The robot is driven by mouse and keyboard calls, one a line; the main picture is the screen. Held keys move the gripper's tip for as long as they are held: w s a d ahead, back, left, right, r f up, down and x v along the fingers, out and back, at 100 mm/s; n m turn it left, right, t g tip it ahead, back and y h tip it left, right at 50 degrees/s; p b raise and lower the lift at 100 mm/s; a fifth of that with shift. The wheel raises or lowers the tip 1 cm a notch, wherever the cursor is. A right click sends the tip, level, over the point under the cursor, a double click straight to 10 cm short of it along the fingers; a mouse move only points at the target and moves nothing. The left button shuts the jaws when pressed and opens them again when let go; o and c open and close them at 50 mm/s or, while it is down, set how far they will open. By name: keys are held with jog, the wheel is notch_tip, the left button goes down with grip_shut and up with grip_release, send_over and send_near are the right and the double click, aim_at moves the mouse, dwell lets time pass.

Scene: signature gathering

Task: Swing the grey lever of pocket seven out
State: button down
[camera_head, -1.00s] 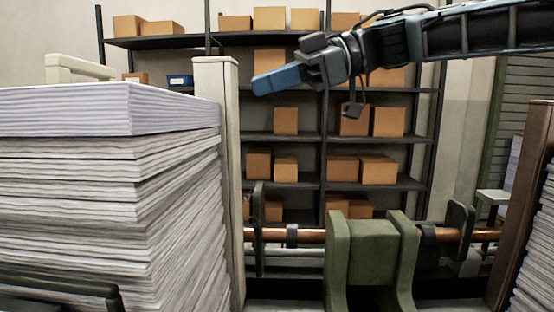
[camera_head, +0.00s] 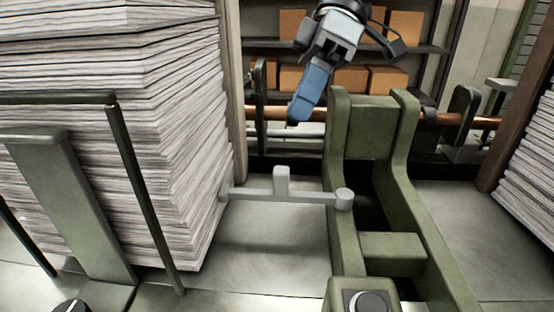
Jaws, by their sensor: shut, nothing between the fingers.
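The grey lever (camera_head: 290,197) is a thin horizontal bar with a short upright tab (camera_head: 281,180) and a round knob (camera_head: 344,197) at its right end. Its left end meets the lower right edge of a paper stack; whether it goes in between the sheets I cannot tell. The knob is beside the green frame (camera_head: 342,235). My gripper (camera_head: 299,118), with blue fingers, is shut and empty. In the picture it points down above the lever, apart from it. No pocket number is readable.
The tall paper stack (camera_head: 110,110) fills the left, with a green bracket and rods in front. A copper rod (camera_head: 276,113) runs behind the green frame. Another stack (camera_head: 530,175) is at right. Bare metal floor (camera_head: 270,250) shows below the lever.

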aim_at(286, 186)
jog(key=x, duration=1)
jog(key=shift+r, duration=0.1)
